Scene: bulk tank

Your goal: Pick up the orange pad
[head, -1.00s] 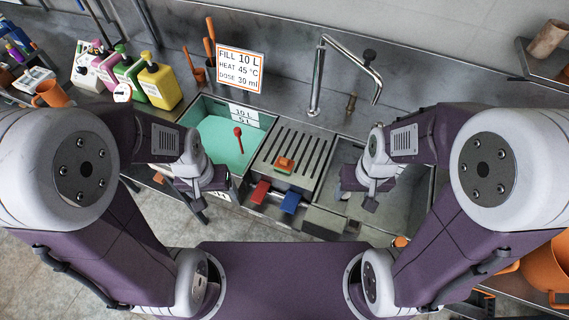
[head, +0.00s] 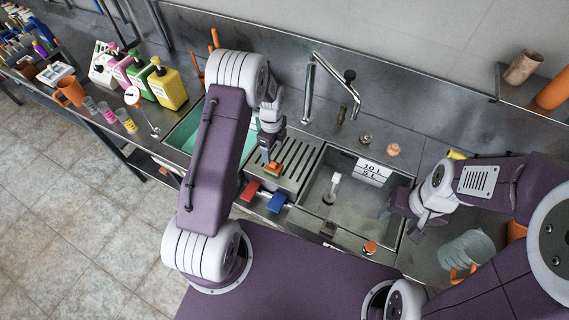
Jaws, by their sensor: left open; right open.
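The orange pad (head: 271,169) is a small block with an orange top and a green layer, lying on the slotted metal drainboard (head: 304,163) between the two basins. My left gripper (head: 267,151) is open just above and behind the pad in the head view, with its fingers pointing down towards it. Whether the fingers touch or straddle the pad, I cannot tell. My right gripper (head: 402,222) is open and empty at the right edge of the right basin, away from the pad.
Red (head: 250,190) and blue (head: 276,202) blocks sit at the drainboard's front edge. The left basin holds teal liquid (head: 187,130); the right basin (head: 347,205) has a drain and level label. A tap (head: 309,90) stands behind. Pump bottles (head: 167,88) line the left counter.

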